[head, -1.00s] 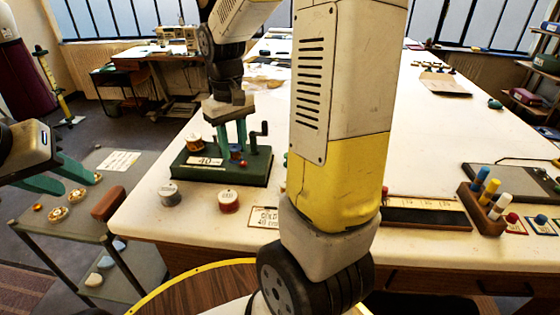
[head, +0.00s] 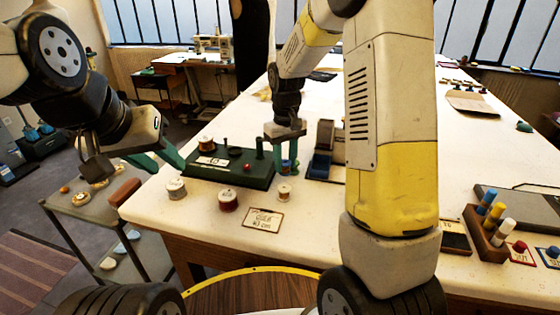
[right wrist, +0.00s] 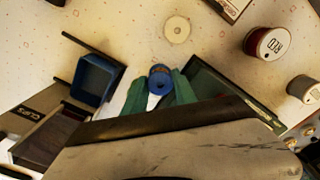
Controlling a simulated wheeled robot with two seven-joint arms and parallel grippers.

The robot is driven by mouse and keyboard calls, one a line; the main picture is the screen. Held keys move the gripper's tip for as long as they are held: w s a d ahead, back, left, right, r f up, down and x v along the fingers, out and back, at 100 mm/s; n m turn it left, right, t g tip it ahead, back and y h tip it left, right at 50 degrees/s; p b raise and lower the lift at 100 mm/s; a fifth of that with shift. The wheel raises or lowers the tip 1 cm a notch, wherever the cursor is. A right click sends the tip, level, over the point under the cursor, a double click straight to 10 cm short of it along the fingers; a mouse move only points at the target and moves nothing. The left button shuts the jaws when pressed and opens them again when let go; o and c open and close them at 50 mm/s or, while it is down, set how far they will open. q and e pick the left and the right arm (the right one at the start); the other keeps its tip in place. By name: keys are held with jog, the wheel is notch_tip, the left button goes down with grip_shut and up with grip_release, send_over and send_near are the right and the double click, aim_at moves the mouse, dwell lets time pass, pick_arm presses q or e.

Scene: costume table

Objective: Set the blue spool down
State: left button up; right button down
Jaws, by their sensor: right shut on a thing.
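The blue spool (right wrist: 160,83) is held between the green fingers of my right gripper (right wrist: 157,92) in the right wrist view. In the head view my right gripper (head: 287,166) points down over the white table (head: 380,95), just right of the green stand (head: 230,168); the spool is hard to make out there. A small cream spool (head: 284,192) stands in front of these fingers; it also shows in the right wrist view (right wrist: 177,29). My left gripper (head: 156,161) is open and empty at the table's left edge.
A red spool (head: 228,199) and a grey spool (head: 176,188) stand along the front edge, beside a lettered card (head: 263,217). A blue open holder (right wrist: 93,78) is close to my right gripper. A peg rack (head: 484,238) stands at the right.

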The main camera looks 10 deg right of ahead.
aim_at(285, 171)
jog(key=shift+f, duration=1.65)
jog(key=shift+f, duration=0.15)
jog(key=c, duration=1)
grip_release()
